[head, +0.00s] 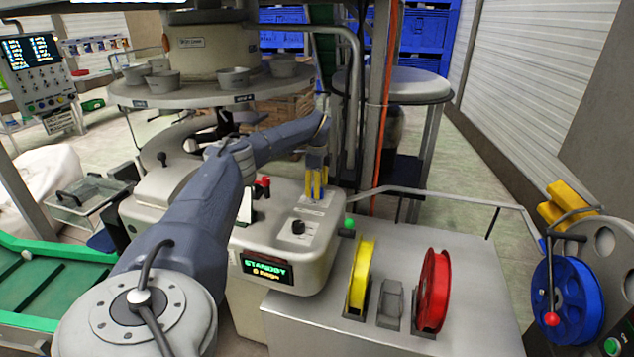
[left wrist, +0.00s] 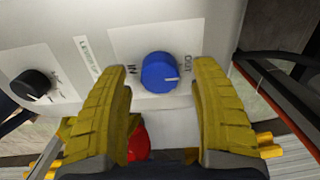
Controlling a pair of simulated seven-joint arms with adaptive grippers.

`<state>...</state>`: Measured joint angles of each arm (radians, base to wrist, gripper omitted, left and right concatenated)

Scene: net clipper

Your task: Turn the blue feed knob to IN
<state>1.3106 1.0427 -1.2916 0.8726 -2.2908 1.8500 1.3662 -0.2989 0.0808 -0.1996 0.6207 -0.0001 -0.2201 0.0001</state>
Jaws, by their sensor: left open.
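The blue feed knob (left wrist: 160,72) sits on a light panel in the left wrist view. IN is printed to its left and OUT to its right. Its white mark points right, toward the OUT side. My left gripper (left wrist: 159,68) is open, with one yellow finger on each side of the knob and visible gaps between. In the head view the left gripper (head: 316,184) points down over the back right of the machine's control housing (head: 287,205) and hides most of the knob. My right gripper is not in view.
A black knob (head: 298,227) is close by on the same housing, and a red-topped lever (head: 263,187) stands to its left. A green button (head: 349,222) is at the right edge. Yellow (head: 361,275) and red (head: 433,290) spools stand in front right. A status display (head: 267,269) reads STANDBY.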

